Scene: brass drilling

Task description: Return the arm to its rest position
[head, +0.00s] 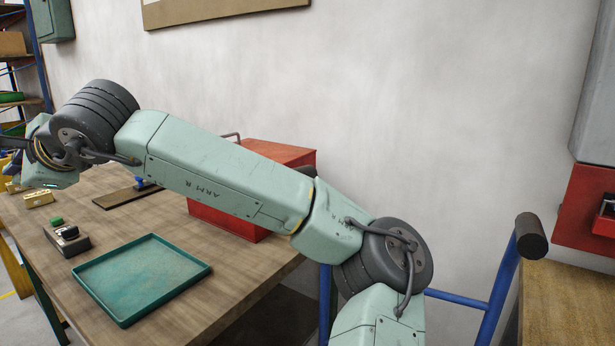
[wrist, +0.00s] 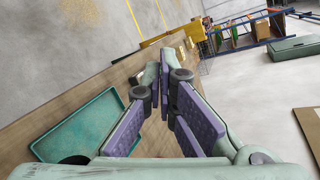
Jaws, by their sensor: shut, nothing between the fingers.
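My gripper (wrist: 165,62) shows in the wrist view with its purple-padded fingers converging at the tips, shut and empty. In the head view my pale green arm stretches from the lower right to the upper left above the wooden table (head: 215,290). The gripper end is at the far left edge of that view and mostly cut off. In the wrist view the table (wrist: 105,85) lies below and beyond the fingers.
A teal tray (head: 140,278) sits on the table, also in the wrist view (wrist: 80,125). A red box (head: 225,218) stands behind my arm. A blue rail (head: 505,275) stands at right.

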